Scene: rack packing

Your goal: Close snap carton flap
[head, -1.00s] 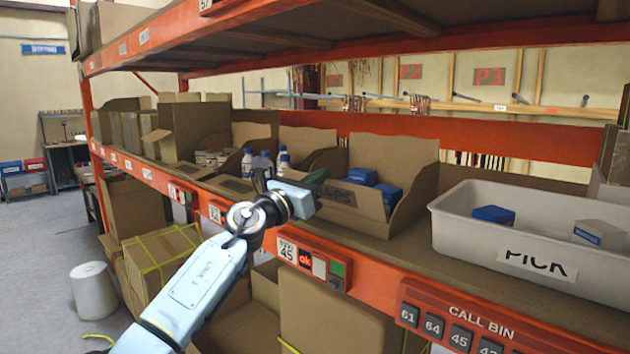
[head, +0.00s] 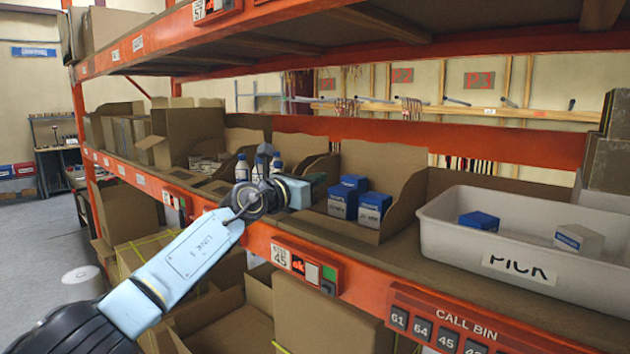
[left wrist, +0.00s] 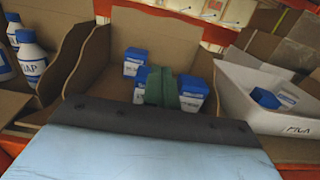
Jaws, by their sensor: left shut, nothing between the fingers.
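The open brown carton (head: 382,162) stands on the shelf with several blue-and-white boxes (head: 371,208) in it. Its high back and sloping sides show. No upright front flap is seen across the boxes; I cannot tell where the flap lies. My left gripper (head: 318,183) is shut and empty at the carton's left front, its green fingers partly hidden behind the wrist. In the left wrist view the green fingers (left wrist: 175,90) show in front of the blue boxes (left wrist: 193,95), inside the outline of the carton (left wrist: 165,42). My right gripper is not in view.
A white tote (head: 450,236) marked PICK stands right of the carton, with a blue box (head: 478,221) and a white box (head: 579,239). White bottles (head: 242,168) stand in the bin to the left. The orange shelf beam (head: 365,288) runs along the front, and another shelf hangs above.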

